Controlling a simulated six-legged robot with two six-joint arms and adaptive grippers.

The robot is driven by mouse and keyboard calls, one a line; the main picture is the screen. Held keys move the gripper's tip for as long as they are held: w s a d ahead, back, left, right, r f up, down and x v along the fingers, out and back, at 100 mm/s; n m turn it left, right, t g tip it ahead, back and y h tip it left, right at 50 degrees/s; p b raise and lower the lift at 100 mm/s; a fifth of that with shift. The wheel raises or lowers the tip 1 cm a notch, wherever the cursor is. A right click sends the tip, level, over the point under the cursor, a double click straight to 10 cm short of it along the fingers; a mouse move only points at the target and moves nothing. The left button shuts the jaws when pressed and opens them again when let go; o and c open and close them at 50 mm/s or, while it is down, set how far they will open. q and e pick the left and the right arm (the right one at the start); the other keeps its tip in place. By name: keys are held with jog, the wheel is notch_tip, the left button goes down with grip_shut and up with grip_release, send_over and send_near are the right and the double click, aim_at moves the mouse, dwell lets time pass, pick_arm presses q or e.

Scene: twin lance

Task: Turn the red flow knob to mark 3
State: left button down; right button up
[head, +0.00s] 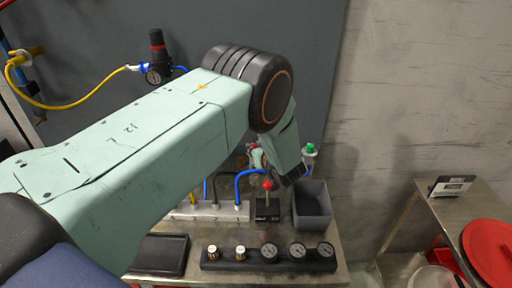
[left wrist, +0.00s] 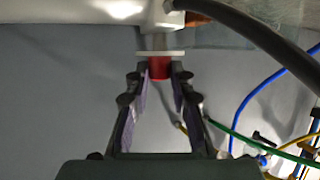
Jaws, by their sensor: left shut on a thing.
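The red flow knob (left wrist: 159,68) is at the top middle of the left wrist view, below a pale collar and a white body. My left gripper (left wrist: 160,75) has its two fingertips on either side of the knob and is shut on it. In the head view my left arm reaches across the middle, and its wrist bends down above the bench; the fingers and their grip are hidden there. No mark or scale on the knob can be read. My right gripper is in neither view.
The bench holds a row of gauges (head: 269,253), a red-balled lever (head: 268,185), a grey bin (head: 313,207) and a black tray (head: 160,254). A green-topped fitting (head: 310,149) stands behind the bin. A dark hose (left wrist: 262,35) and coloured tubes (left wrist: 262,92) run close to the right of my fingers.

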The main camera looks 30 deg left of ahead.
pick_arm(q)
jog(key=shift+w+a+r+m+t, duration=0.1)
jog(key=shift+r+m+t, duration=0.2)
jog(key=shift+a+m+t+h, duration=0.25)
jog(key=shift+m+t+h, duration=0.5)
jog(key=shift+h, duration=0.25)
jog(key=m+h, duration=0.1)
jog(key=m+t+h, duration=0.2)
jog(key=shift+a+m+h, duration=0.25)
jog(key=shift+m+h, duration=0.1)
jog(key=shift+h, duration=0.05)
jog(key=shift+a+r+m+t+h+b, duration=0.15)
jog(key=shift+m+t+h+b, duration=0.2)
jog(key=shift+m+h, duration=1.5)
jog(key=shift+h, duration=0.45)
jog(key=c, duration=1.5)
grip_release()
jog(key=o, duration=0.4)
jog(key=shift+s+f, duration=0.2)
jog(key=shift+f, duration=0.1)
jog(key=shift+c, duration=0.2)
